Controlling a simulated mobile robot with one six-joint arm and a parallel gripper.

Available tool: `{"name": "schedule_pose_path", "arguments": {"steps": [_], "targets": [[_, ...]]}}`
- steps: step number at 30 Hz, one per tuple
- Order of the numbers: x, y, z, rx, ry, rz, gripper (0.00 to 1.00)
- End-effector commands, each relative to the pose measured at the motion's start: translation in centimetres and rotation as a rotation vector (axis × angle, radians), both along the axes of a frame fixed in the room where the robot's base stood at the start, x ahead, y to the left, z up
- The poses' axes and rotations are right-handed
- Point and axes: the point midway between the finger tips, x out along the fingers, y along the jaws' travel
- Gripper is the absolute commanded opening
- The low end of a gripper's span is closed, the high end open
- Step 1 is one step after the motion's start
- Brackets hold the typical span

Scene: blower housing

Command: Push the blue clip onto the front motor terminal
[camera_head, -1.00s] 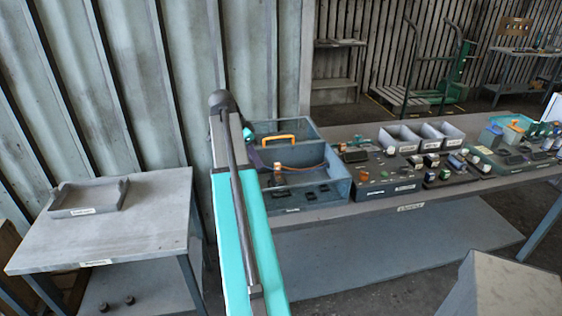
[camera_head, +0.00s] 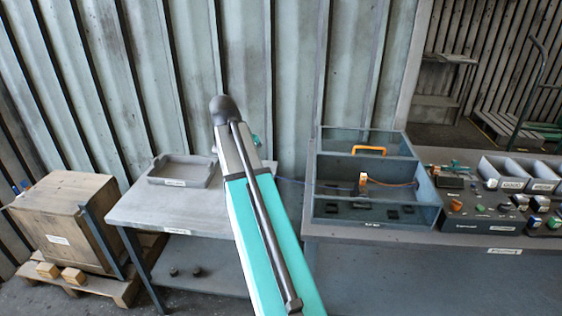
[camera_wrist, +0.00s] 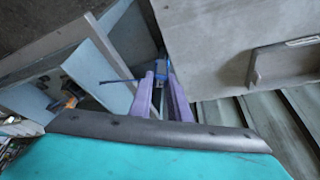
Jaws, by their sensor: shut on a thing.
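My gripper (camera_wrist: 161,92) is shut on a small blue clip (camera_wrist: 156,72) between its purple fingers in the wrist view. A dark lead runs left from the clip. The blower housing (camera_head: 375,225) is an open grey-blue box on the right bench in the head view. An orange clip (camera_head: 362,179) with an orange wire stands inside it. The front motor terminal cannot be made out. In the wrist view a pale blue panel (camera_wrist: 98,72), apparently the housing, lies left of my fingers, apart from them.
A side table (camera_head: 140,212) with a shallow grey tray (camera_head: 182,182) stands left of the bench. A wooden crate (camera_head: 62,222) sits further left. Grey bins (camera_head: 505,170) and dark trays of small parts (camera_head: 480,210) line the bench at right. An orange handle (camera_head: 369,150) rises at the housing's back.

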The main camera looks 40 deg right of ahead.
Motion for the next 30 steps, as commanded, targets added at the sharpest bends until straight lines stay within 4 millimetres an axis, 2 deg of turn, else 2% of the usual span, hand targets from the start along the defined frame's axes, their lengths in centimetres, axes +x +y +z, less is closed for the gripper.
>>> {"name": "schedule_pose_path", "arguments": {"steps": [1, 9, 15, 21, 25, 30], "targets": [[0.7, 2.1, -0.3, -0.001, -0.002, 0.074, 0.03], [4.3, 11.9, -1.0, 0.0, -0.002, 0.48, 0.03], [6.0, 19.4, -1.4, 0.0, -0.002, 0.78, 0.03], [6.7, 27.0, -1.7, 0.001, -0.001, 1.072, 0.03], [6.8, 30.9, -1.8, 0.001, -0.002, 1.223, 0.03], [6.7, 33.7, -1.8, 0.001, 0.0, 1.336, 0.03]]}}
